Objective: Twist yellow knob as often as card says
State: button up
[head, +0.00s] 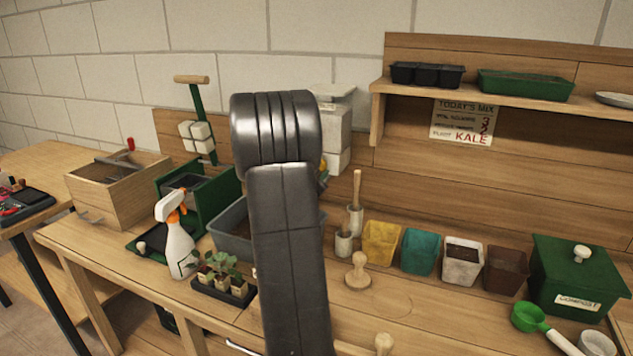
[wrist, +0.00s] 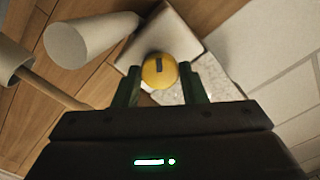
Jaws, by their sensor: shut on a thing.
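The round yellow knob (wrist: 157,74) sits on the pale face of a dispenser (wrist: 182,38) in the wrist view, with a dark mark across its middle. My gripper (wrist: 160,80) has its two green fingers on either side of the knob, shut on it. In the head view my arm hides most of the gripper and knob, in front of the white dispenser (head: 335,128). The card (head: 462,122) under the shelf reads "TODAY'S MIX", with a red 3 above a red 2 and "KALE" below. Its smaller words are hard to read.
Wooden-handled tools in pale pots (head: 344,243) stand close to the dispenser. Yellow (head: 381,243), teal (head: 419,251), white and brown pots line the bench. A spray bottle (head: 177,240), seedling tray (head: 224,287) and grey tub (head: 232,236) stand left. The front middle bench has free room.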

jog(key=m+b, duration=0.5)
jog(key=shift+f+m, duration=0.2)
jog(key=shift+m, duration=0.1)
jog(key=shift+r+m+b, duration=0.1)
jog(key=shift+m+b, duration=1.35)
jog(key=shift+m, duration=0.75)
jog(key=o, duration=1)
jog(key=shift+s, duration=0.1)
jog(key=v, duration=1.3)
jog(key=shift+s+a, duration=0.2)
jog(key=shift+s, duration=0.1)
jog(key=shift+c, duration=0.2)
